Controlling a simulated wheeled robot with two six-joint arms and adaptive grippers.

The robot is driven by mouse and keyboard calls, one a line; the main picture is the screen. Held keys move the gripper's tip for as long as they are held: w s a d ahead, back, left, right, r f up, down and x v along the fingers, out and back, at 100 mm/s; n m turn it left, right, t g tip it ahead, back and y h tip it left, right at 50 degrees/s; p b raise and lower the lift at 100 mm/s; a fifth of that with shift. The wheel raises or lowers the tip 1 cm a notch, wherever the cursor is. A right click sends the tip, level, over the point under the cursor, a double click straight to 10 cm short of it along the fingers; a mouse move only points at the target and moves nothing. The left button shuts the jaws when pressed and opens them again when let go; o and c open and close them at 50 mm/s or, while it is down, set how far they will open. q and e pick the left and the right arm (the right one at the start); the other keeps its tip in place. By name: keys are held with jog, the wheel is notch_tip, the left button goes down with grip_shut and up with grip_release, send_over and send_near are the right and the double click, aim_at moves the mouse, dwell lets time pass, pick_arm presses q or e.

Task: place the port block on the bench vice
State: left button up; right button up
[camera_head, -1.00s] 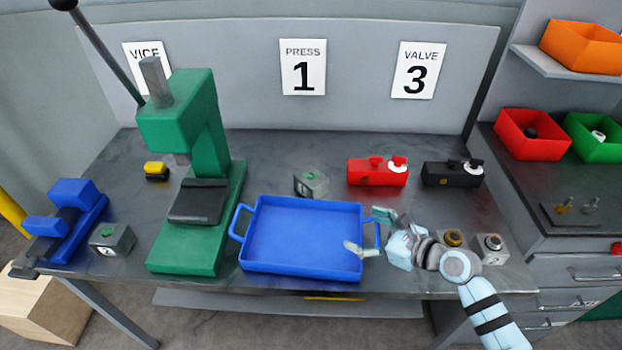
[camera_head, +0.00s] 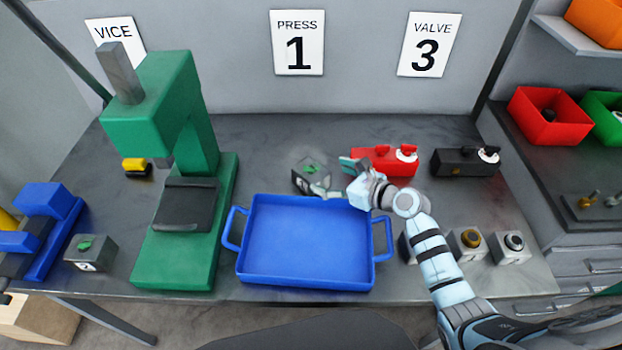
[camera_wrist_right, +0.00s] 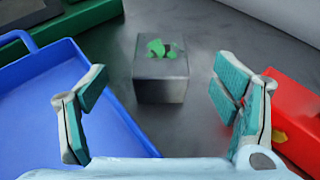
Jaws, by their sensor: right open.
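A grey block with a green top mark (camera_head: 308,180) stands behind the blue tray; it also shows in the right wrist view (camera_wrist_right: 160,78). A similar green-marked grey block (camera_head: 91,253) stands beside the blue bench vice (camera_head: 52,205) at the far left. I cannot tell from the pictures which is the port block. My right gripper (camera_head: 334,176) is open at the right side of the middle block. In the right wrist view the block stands ahead, between the spread fingers and apart from them. My left gripper is not in view.
The blue tray (camera_head: 305,285) is empty. A green press (camera_head: 195,250) stands between the tray and the vice. A red valve block (camera_head: 376,162) is close to my right gripper, with a black one (camera_head: 460,163) beyond it. Several knobbed grey blocks (camera_head: 467,245) stand at right.

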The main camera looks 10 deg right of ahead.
aim_at(315, 172)
jog(key=x, duration=0.2)
jog(key=b+x, duration=0.1)
jog(key=x, duration=0.3)
jog(key=shift+w+f+b, duration=0.15)
jog(key=shift+f+b, duration=0.2)
jog(key=shift+f, duration=0.05)
jog(key=shift+r, duration=0.15)
jog(key=shift+c, duration=0.8)
jog(key=c, duration=0.3)
grip_shut()
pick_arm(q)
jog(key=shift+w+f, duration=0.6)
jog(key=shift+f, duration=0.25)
